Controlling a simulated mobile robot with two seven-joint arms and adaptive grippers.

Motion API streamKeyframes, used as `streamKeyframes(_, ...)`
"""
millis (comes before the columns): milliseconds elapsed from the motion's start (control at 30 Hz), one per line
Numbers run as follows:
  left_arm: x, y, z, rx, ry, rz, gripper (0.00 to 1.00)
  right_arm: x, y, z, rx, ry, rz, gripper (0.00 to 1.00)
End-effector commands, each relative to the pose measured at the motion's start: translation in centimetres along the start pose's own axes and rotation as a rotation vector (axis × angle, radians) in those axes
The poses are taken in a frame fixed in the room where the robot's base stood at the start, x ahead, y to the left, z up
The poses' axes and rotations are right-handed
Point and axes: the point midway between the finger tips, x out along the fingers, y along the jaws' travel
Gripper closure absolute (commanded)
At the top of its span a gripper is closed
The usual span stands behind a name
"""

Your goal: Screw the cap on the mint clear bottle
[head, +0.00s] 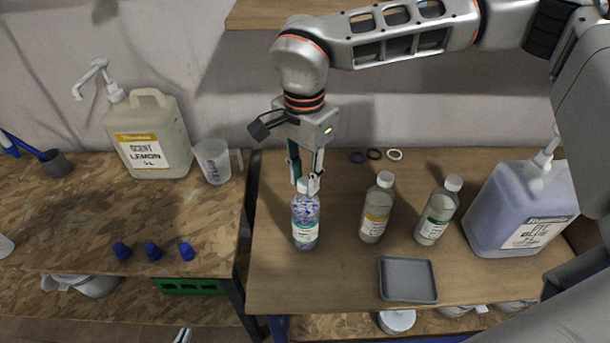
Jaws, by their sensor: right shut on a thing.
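A clear bottle (305,228) with blue-purple contents and a white-and-teal label stands upright near the left side of the right-hand table. Its label is too small to read. My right gripper (308,184) reaches down from above and is shut on a white cap (308,187) at the bottle's mouth. I cannot tell how far the cap is seated on the thread. Only the tips of my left gripper (183,336) show at the bottom edge, well away from the bottle.
Two white-capped bottles, one yellow-labelled (374,222) and one green-labelled (434,224), stand to the right. A grey tray (408,280) lies in front, and a purple drum (505,215) stands far right. Several rings lie behind. Blue caps (153,251) and a lemon drum (150,130) occupy the left table.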

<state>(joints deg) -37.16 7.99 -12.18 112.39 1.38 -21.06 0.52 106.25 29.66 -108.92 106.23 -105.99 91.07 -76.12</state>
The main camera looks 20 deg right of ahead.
Motion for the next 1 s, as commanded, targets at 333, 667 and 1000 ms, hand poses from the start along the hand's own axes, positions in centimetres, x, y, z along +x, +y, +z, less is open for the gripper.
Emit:
streamKeyframes(333,0.8,0.1,1.0,0.000,0.002,-0.001,1.00,0.3,0.0,0.0,0.102,-0.001,0.001,1.00)
streamKeyframes(667,1.6,0.3,2.2,0.001,0.003,-0.001,1.00,0.4,0.0,-0.1,0.267,-0.002,0.003,1.00)
streamKeyframes(1000,2.4,0.5,3.4,0.000,0.001,0.000,1.00,0.4,0.0,-0.1,0.451,-0.003,0.003,1.00)
